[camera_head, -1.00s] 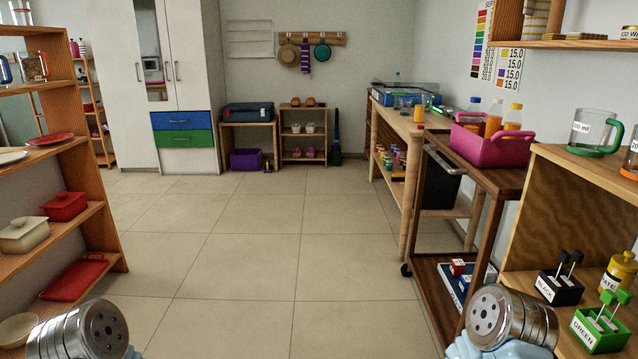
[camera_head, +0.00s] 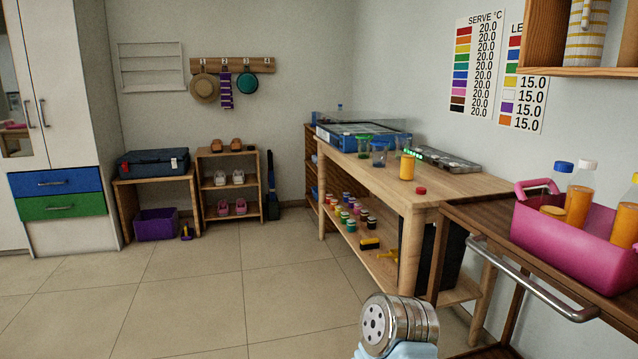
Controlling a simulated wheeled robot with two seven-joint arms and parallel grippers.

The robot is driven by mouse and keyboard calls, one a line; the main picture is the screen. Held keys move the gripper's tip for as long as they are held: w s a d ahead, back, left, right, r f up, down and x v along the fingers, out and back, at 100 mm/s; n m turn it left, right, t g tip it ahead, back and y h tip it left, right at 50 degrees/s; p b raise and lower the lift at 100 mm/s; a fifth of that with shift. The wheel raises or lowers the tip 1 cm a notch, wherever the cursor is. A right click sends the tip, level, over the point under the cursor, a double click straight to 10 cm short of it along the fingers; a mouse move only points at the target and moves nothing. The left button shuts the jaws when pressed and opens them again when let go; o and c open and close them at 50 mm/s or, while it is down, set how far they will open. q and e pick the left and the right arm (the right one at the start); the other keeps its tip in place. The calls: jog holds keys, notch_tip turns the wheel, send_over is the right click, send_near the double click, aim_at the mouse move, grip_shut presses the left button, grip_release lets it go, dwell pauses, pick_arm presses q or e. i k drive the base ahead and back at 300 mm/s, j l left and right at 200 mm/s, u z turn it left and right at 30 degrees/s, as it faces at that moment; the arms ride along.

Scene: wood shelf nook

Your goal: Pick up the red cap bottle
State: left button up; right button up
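No bottle with a clearly attached red cap can be made out. Neither gripper shows; only a metal arm link of mine is at the bottom.
A dark wooden cart (camera_head: 470,212) with a metal handle (camera_head: 530,285) stands close at the right, in front of the bench. A blue case (camera_head: 365,137) and cups sit on the bench. A shoe rack (camera_head: 229,190) stands at the back. The tiled floor at left and centre is clear.

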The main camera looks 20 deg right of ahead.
aim_at(409, 146)
jog(key=i+j+z, duration=0.15)
jog(key=i+z, duration=0.3)
jog(key=i+j+z, duration=0.3)
jog(key=i+z, duration=0.2)
jog(key=i+j+z, duration=0.45)
jog(key=i+j, duration=0.05)
jog(key=j, duration=0.05)
